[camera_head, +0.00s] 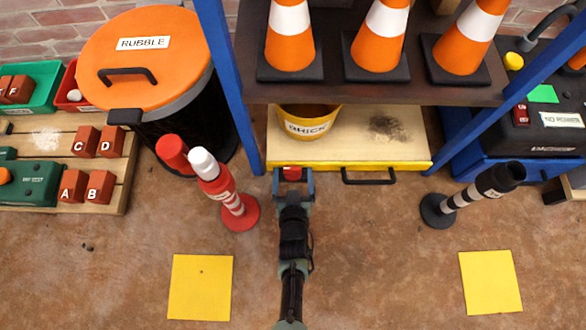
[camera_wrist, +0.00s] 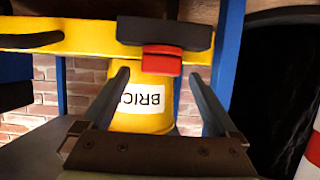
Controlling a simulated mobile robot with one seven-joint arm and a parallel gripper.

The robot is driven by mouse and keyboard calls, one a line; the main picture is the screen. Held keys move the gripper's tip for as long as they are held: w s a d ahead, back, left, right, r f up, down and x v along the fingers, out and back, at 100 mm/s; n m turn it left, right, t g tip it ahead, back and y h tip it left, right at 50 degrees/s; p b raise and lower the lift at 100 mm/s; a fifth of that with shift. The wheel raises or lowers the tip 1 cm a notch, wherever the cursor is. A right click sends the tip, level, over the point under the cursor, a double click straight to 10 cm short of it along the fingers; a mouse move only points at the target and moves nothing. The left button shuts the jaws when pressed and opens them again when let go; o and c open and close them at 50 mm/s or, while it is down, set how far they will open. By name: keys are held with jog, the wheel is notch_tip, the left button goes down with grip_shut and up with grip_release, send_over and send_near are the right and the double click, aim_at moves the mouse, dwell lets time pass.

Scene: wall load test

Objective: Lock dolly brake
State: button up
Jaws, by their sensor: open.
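The low dolly (camera_head: 355,155) has a tan top and a yellow front edge and sits under the blue-framed shelf. A small red brake piece (camera_head: 292,173) is at the left part of its front edge. In the wrist view the red brake piece (camera_wrist: 162,59) sits on a black block (camera_wrist: 165,33) on the yellow edge. My gripper (camera_head: 293,177) is open at the front edge, with its fingers left and right of the red piece. In the wrist view my gripper (camera_wrist: 160,85) shows nothing held. Contact with the red piece cannot be told.
A yellow BRICK bucket (camera_head: 308,125) stands on the dolly; a black handle (camera_head: 368,177) is right of the brake. Orange cones (camera_head: 290,40) stand on the shelf (camera_head: 400,93) above. A red-white post (camera_head: 222,185) is close left, a black-white post (camera_head: 470,195) right. Yellow floor squares (camera_head: 200,287) lie in front.

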jog(key=p+v, duration=0.7)
jog(key=v, duration=0.4)
jog(key=shift+s+r, duration=0.2)
jog(key=shift+s, duration=0.1)
